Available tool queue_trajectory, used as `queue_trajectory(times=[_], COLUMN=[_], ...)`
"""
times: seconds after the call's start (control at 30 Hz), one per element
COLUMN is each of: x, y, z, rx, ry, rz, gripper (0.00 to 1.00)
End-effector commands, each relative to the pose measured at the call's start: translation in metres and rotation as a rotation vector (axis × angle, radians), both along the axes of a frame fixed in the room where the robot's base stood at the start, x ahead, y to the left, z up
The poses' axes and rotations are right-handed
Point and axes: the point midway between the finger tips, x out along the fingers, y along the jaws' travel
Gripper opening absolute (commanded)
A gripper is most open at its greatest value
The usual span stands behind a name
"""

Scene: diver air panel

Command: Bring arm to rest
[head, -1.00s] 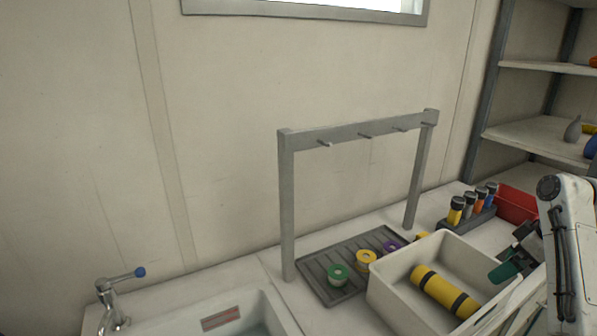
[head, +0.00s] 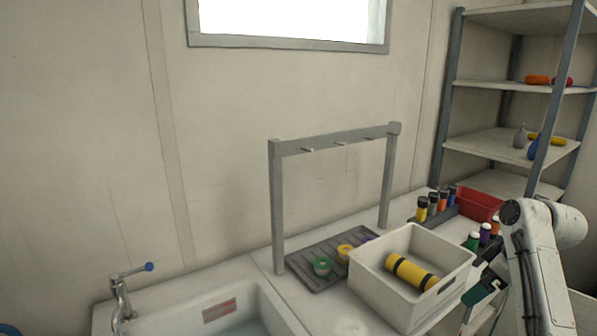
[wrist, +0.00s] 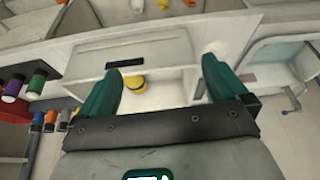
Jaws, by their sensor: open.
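My gripper (wrist: 161,65) is open, its two green fingers spread apart with nothing held between them. In the head view my arm comes in at the right, and a green finger (head: 478,293) shows low beside the white bin (head: 382,290). The bin holds a yellow cylinder with dark bands (head: 412,272). In the wrist view a yellow object (wrist: 135,82) shows beyond the fingers, near the left one, apart from it.
A grey hanging rack (head: 276,205) stands behind a dark ribbed mat (head: 301,271) with coloured rings. A sink with a tap (head: 122,295) is at left. Coloured bottles, a red bin (head: 481,206) and shelves (head: 500,142) are at right.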

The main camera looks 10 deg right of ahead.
Motion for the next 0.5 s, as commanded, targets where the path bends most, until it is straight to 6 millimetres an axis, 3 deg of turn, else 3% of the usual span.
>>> queue_trajectory(times=[0.27, 0.5], x=[-0.008, -0.026], y=[0.031, 0.074], z=[-0.035, -0.081], rx=[0.018, 0.039], ry=[0.025, 0.060], rz=[-0.028, -0.073], gripper=[1.00, 1.00])
